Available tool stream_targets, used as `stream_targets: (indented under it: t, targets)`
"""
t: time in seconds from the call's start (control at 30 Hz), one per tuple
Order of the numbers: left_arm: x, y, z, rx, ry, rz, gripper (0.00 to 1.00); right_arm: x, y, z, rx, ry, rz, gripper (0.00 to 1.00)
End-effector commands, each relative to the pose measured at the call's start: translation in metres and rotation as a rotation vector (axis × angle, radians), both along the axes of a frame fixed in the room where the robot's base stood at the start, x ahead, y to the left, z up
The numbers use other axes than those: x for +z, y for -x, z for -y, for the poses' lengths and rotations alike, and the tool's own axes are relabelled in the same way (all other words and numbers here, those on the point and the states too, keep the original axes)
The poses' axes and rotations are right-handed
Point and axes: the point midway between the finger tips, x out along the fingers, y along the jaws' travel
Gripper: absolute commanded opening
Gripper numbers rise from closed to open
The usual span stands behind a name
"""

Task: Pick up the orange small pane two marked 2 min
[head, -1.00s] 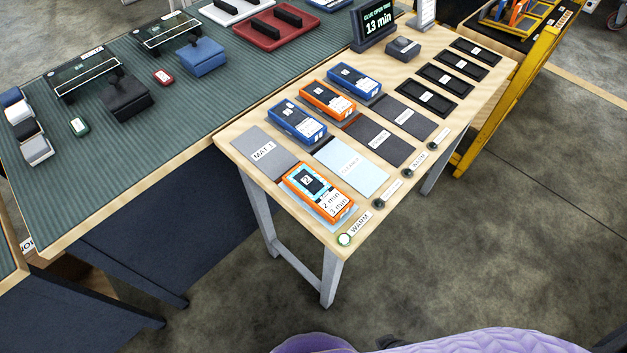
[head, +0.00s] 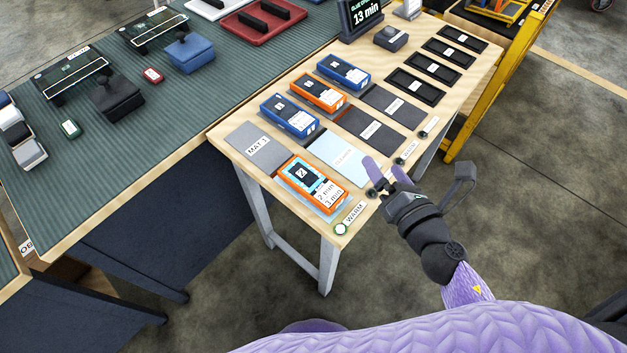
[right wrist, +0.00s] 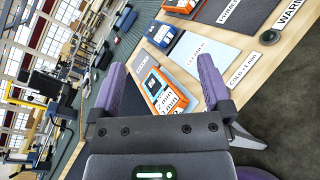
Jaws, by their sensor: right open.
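The orange pane (head: 312,184) with a black-and-light-blue face and a white label reading 2 min and 3 min lies on the near end of the wooden table (head: 345,238), by the WARM tag. My right gripper (head: 385,168) is open and empty, to the right of the pane and apart from it, over the table's right edge. In the right wrist view the orange pane (right wrist: 163,92) shows beyond and between the spread purple fingers (right wrist: 158,72). My left gripper is not in view.
Two blue units (head: 290,115) (head: 343,72) and another orange unit (head: 318,92) stand behind, along the left side. A light-blue mat (head: 340,158), dark mats (head: 371,131) and black trays (head: 418,86) fill much of the table.

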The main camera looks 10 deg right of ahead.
Motion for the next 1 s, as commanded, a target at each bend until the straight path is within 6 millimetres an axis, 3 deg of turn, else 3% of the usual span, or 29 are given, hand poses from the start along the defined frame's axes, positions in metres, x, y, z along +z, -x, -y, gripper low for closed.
stream_targets:
  t: [0.1, 0.23, 0.73, 1.0]
  targets:
    - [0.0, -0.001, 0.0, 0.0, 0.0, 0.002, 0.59, -0.035, 0.012, -0.026, 0.366, 0.45, 0.018, 1.0]
    - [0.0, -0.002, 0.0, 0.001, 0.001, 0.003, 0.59, -0.065, 0.029, -0.036, 0.608, 0.686, 0.013, 1.0]
    - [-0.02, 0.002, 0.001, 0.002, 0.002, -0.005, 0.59, -0.106, -0.033, -0.088, 0.644, 0.713, 0.015, 1.0]
    - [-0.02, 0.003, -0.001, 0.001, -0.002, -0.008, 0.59, -0.107, -0.039, -0.093, 0.645, 0.714, 0.014, 1.0]
